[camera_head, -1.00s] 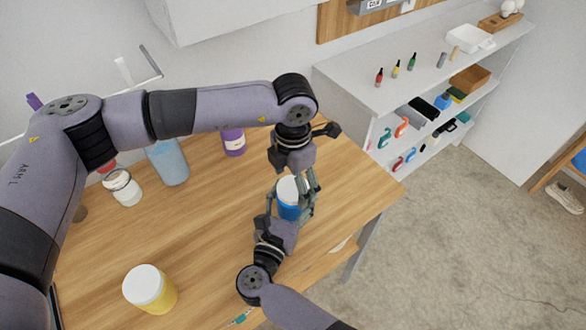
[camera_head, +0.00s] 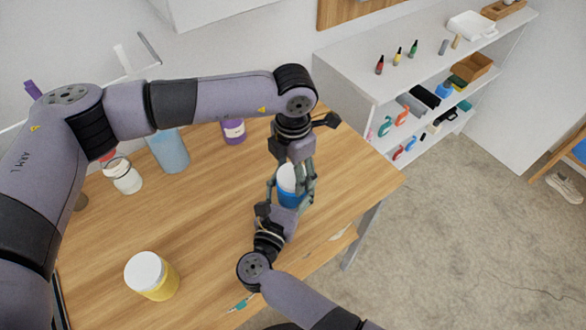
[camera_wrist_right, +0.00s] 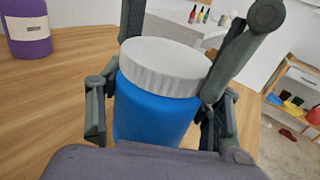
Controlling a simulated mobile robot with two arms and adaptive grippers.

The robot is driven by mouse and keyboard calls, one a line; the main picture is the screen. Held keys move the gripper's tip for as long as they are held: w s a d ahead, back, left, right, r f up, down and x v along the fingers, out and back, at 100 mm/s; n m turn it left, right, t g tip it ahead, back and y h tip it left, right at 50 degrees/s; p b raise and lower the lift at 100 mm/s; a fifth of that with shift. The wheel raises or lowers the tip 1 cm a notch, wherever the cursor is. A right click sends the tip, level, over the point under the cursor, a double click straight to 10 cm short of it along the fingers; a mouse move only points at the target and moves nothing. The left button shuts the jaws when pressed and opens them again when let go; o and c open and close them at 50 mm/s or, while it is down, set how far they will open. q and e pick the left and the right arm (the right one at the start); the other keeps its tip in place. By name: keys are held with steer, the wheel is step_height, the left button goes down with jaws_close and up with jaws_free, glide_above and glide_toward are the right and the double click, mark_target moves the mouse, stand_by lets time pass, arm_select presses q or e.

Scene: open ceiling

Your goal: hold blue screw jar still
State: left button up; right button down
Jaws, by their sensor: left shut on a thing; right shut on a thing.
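The blue screw jar (camera_head: 288,196) with a white lid stands near the right part of the wooden table in the head view. In the right wrist view the blue jar (camera_wrist_right: 155,115) fills the middle, its ribbed white lid on top. My right gripper (camera_head: 288,190) is shut around the jar's body from the near side. My left gripper (camera_head: 303,178) comes down from above, with its fingers at the lid, shut on it. The fingers partly hide the jar in the head view.
On the table (camera_head: 215,220) stand a yellow jar (camera_head: 152,278), a purple jar (camera_head: 233,131), a clear jar (camera_head: 123,177) and a light blue container (camera_head: 168,152). A white shelf (camera_head: 350,80) with bottles and tools stands at the right. The middle of the table is clear.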

arm_select(q)
steer(key=shift+c, duration=1.2)
steer(key=o, duration=1.3)
steer(key=shift+r, duration=2.25)
steer(key=shift+c, duration=0.5)
step_height(320, 180, up, 4)
steer(key=shift+f, duration=0.2)
